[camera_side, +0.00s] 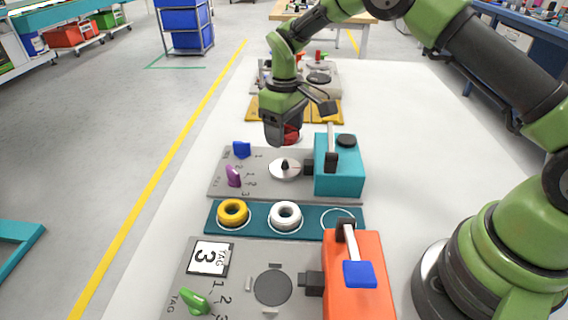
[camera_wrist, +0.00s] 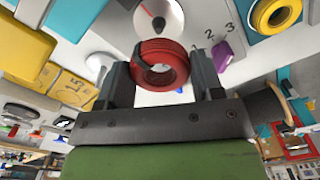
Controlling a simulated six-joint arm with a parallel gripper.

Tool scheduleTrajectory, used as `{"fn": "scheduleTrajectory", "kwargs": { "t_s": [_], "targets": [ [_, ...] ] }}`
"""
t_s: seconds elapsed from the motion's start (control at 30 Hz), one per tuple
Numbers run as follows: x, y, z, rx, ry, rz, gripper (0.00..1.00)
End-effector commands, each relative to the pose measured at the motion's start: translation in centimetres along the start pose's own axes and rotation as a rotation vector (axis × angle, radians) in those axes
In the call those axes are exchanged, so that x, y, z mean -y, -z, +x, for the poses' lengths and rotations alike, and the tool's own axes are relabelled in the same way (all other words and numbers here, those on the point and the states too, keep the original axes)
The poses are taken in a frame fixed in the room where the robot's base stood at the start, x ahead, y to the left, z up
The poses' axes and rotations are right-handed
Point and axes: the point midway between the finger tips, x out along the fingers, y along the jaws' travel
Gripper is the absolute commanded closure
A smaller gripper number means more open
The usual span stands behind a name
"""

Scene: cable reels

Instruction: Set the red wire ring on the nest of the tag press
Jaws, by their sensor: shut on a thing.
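My gripper (camera_side: 280,140) points down just beyond the grey plate of the teal press, in the side view. It is shut on the red wire ring (camera_wrist: 160,62), which sits between both fingers in the wrist view; only part of the ring (camera_side: 292,134) shows in the side view. The ring is in the air, apart from the tag press. The tag press (camera_side: 355,285) is the orange one at the near end. Its nest, a dark round disc (camera_side: 273,287), lies bare on the grey plate, left of the press head. A TAG 3 card (camera_side: 210,258) lies beside it.
The teal press (camera_side: 340,165) with a pinned white disc (camera_side: 285,169) stands between my gripper and the tag press. A teal tray (camera_side: 258,217) holds a yellow ring (camera_side: 233,213) and a white ring (camera_side: 285,215); its right circle is empty. Yellow plates (camera_side: 265,108) lie beyond.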

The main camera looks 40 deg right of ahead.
Motion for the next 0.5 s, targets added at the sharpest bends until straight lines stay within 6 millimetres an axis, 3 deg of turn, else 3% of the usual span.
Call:
{"fn": "scheduleTrajectory", "kwargs": {
  "t_s": [0.17,0.37,0.5],
  "targets": [
    [1.9,-0.2,0.1,0.002,0.0,-0.065,0.67],
    [9.6,-2.1,0.7,0.006,-0.002,-0.35,0.67],
    [15.6,-5.4,1.1,0.006,-0.002,-0.603,0.67]
  ]
}}
